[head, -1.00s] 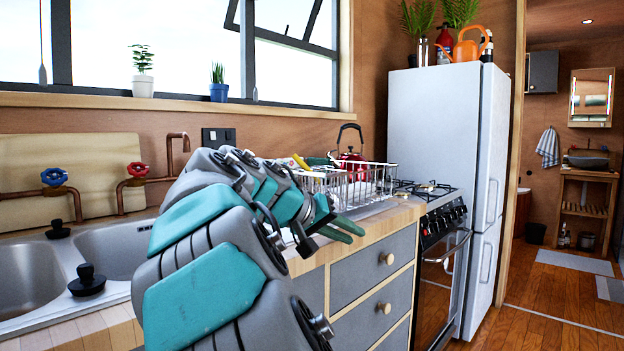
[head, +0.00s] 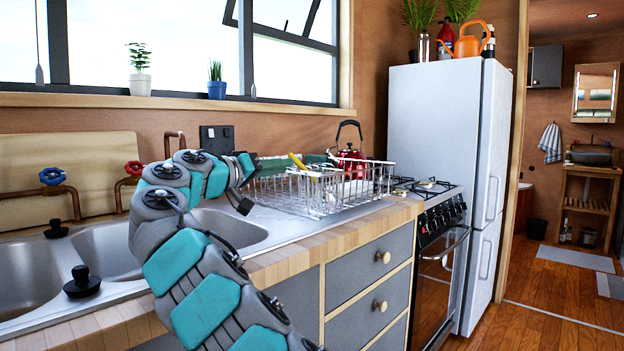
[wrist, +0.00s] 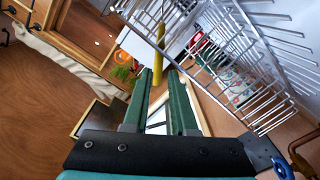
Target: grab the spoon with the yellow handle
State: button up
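The yellow handle (head: 297,161) of the spoon sticks up at the near left end of the wire dish rack (head: 318,206) in the head view. In the wrist view the yellow handle (wrist: 160,48) stands just beyond the gap between my fingertips, beside the rack's wires. The rest of the spoon is hidden. My gripper (wrist: 162,74) is open, its two green fingers apart with nothing clearly held between them. In the head view my gripper (head: 272,160) is at the left end of the rack, pointing right toward the handle. I cannot tell whether it touches.
The rack stands on the counter right of the double sink (head: 110,258). A dark green item (head: 320,159) and white dishes are in the rack. A red kettle (head: 350,160) stands behind it, near the stove (head: 425,188). The white fridge (head: 435,130) is farther right.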

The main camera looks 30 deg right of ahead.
aim_at(296, 164)
jog(key=p+x, duration=0.1)
jog(key=x, duration=0.5)
jog(key=shift+d, duration=0.1)
grip_shut()
